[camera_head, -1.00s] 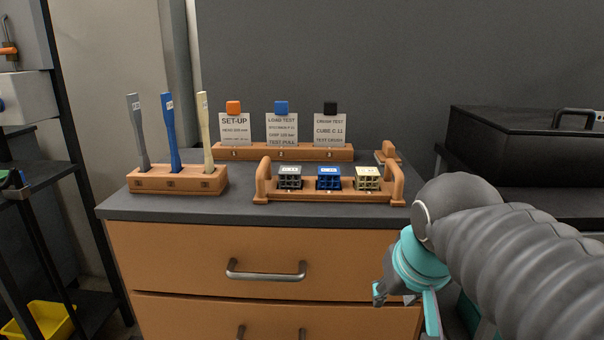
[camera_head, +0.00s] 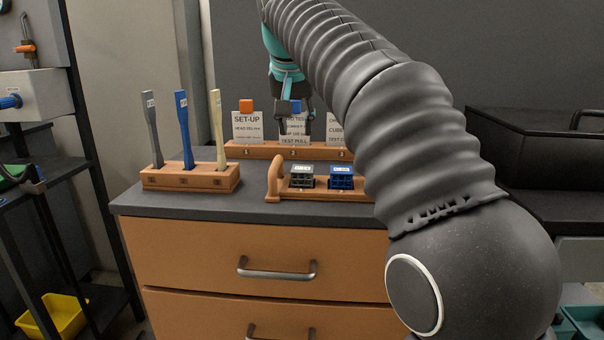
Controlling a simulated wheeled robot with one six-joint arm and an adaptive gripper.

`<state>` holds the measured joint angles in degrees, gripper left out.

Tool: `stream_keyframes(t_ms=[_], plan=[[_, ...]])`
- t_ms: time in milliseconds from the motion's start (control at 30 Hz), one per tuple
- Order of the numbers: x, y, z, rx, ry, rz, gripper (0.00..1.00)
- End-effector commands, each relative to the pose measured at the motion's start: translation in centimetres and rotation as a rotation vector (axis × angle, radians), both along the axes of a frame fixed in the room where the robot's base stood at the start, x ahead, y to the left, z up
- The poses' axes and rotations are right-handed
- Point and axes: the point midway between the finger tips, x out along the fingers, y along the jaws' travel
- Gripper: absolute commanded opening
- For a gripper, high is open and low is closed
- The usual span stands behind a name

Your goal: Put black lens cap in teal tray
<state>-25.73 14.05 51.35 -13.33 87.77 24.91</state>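I cannot make out a black lens cap in the head view. A teal container (camera_head: 585,318) shows partly at the lower right edge, behind my arm; whether it is the teal tray I cannot tell. My gripper (camera_head: 295,124) hangs fingers-down in front of the middle card (camera_head: 295,141) at the back of the cabinet top. Its fingers look apart, with the card visible between them and nothing seen held. My arm hides the right part of the cabinet top.
A wooden rack (camera_head: 190,178) holds grey, blue and cream strips at left. A wooden carrier (camera_head: 274,180) holds grey and blue cubes; its right end is hidden. A yellow bin (camera_head: 52,316) sits low at left. A black case (camera_head: 535,150) stands at right.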

Motion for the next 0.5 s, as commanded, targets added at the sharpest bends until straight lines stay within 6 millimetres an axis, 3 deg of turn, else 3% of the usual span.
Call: stream_keyframes(t_ms=[500], plan=[[3.9, -0.1, -6.7, -0.001, 0.000, -0.003, 0.38]])
